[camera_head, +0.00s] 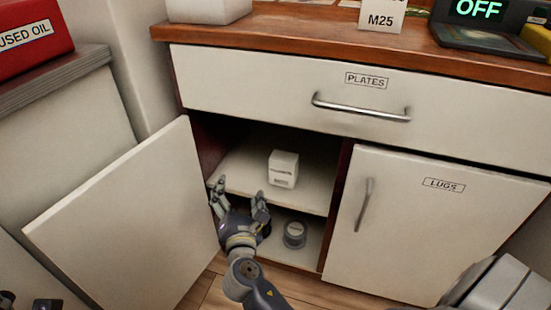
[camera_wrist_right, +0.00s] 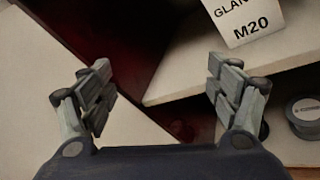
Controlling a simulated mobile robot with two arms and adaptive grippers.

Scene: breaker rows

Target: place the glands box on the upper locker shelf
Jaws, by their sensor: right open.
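The glands box (camera_head: 283,169) is a small white box standing upright on the upper shelf (camera_head: 237,176) inside the open locker. In the right wrist view the box (camera_wrist_right: 248,18) shows the letters "GLAN" and "M20", partly cut off by the frame's top edge. My right gripper (camera_head: 239,190) is open and empty, in front of the shelf's edge, left of and below the box, apart from it. Its two fingers also show spread in the right wrist view (camera_wrist_right: 158,68). Small dark parts at the lower left corner of the head view may be my left gripper (camera_head: 44,304).
The locker door (camera_head: 125,225) stands open on the left. A round grey spool or tin (camera_head: 294,235) sits on the lower shelf. The "LUGS" door (camera_head: 435,230) and "PLATES" drawer (camera_head: 400,95) are shut. The upper shelf is bare left of the box.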

